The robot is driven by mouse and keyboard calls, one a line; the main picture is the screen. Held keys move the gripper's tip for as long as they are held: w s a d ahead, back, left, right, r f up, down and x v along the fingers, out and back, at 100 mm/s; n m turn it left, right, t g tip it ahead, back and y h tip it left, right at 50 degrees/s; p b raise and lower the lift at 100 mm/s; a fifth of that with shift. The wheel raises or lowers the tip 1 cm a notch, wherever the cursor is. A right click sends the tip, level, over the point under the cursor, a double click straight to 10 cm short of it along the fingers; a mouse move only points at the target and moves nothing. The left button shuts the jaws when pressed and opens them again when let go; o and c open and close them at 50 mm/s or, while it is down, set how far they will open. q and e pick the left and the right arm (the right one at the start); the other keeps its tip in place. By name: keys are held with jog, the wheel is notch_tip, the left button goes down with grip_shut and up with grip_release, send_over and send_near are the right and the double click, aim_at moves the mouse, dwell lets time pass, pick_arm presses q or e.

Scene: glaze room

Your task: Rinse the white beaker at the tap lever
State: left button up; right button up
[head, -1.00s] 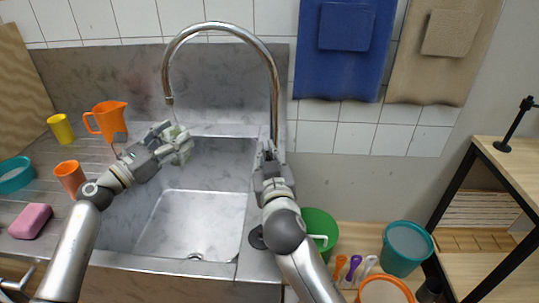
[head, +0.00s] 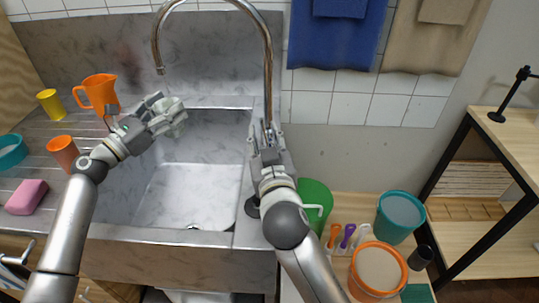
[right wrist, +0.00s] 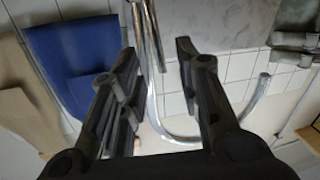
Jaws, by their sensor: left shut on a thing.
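My left gripper (head: 165,115) is shut on the white beaker (head: 177,124) and holds it over the sink. The beaker is partly hidden by the fingers. It is below and slightly right of the outlet of the tall chrome tap (head: 268,60) in the head view, apart from it. My right gripper (head: 266,138) is at the tap's upright pipe near its foot. In the right wrist view its fingers (right wrist: 160,60) are open, with chrome pipe showing between them. I cannot clearly make out the tap lever; the right gripper may hide it.
An orange jug (head: 99,93), yellow cup (head: 51,103), orange cup (head: 63,152) and pink sponge (head: 27,197) are on the drainer at left. A green container (head: 316,200), teal bucket (head: 400,215) and orange-rimmed tub (head: 379,268) stand low at right. The sink basin (head: 193,190) is clear.

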jog(key=s+d, duration=0.1)
jog(key=s, duration=0.5)
jog(key=shift+s, duration=0.4)
jog(key=shift+r, duration=0.1)
dwell(0.3)
